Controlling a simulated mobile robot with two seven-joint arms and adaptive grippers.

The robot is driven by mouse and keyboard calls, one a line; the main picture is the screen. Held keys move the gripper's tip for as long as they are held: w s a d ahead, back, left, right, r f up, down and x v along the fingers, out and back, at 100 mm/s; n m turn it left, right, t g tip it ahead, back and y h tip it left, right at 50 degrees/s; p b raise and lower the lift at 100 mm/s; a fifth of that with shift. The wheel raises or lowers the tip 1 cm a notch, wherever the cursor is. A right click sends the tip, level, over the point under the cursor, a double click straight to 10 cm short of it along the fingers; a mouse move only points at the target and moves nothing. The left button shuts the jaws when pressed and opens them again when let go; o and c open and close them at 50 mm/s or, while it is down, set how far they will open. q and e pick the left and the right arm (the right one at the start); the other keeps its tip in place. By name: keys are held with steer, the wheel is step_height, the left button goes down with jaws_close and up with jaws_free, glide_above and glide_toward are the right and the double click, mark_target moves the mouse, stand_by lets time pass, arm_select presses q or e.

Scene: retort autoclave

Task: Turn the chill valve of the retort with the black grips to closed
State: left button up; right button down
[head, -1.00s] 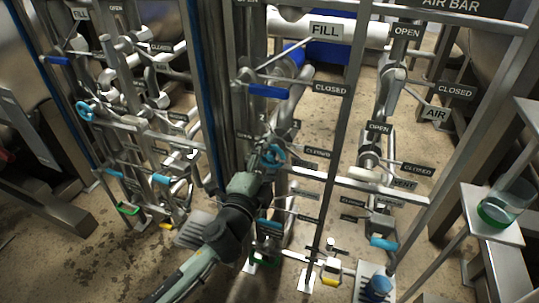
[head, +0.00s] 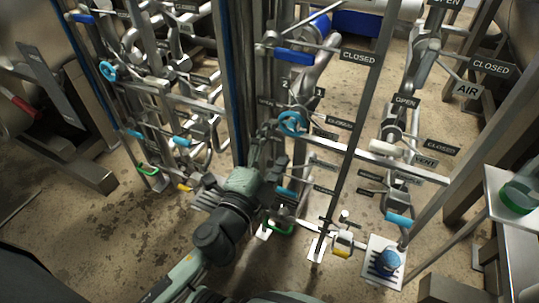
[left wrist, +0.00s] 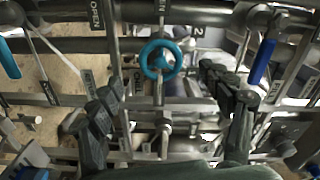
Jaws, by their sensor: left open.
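A blue round handwheel (head: 291,123) sits on the middle pipe rack. My left gripper (head: 272,148) is just below and left of it in the head view. In the left wrist view the handwheel (left wrist: 161,59) lies ahead between the spread fingers of my open, empty left gripper (left wrist: 165,100). Light-blue lever handles, one at the lower right (head: 398,220), and a dark-blue lever (head: 294,56) show nearby. My right gripper is not in view.
A second rack with another blue handwheel (head: 107,71) stands at the left. Upright posts and horizontal rails crowd the space around my left gripper. A steel table (head: 511,234) with a green-based container (head: 519,197) is at the right. Bare floor shows at the lower left.

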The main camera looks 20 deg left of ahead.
arm_select(q)
steer(key=shift+s+a, duration=0.1)
steer(key=shift+s, duration=1.8)
stand_by(2.5)
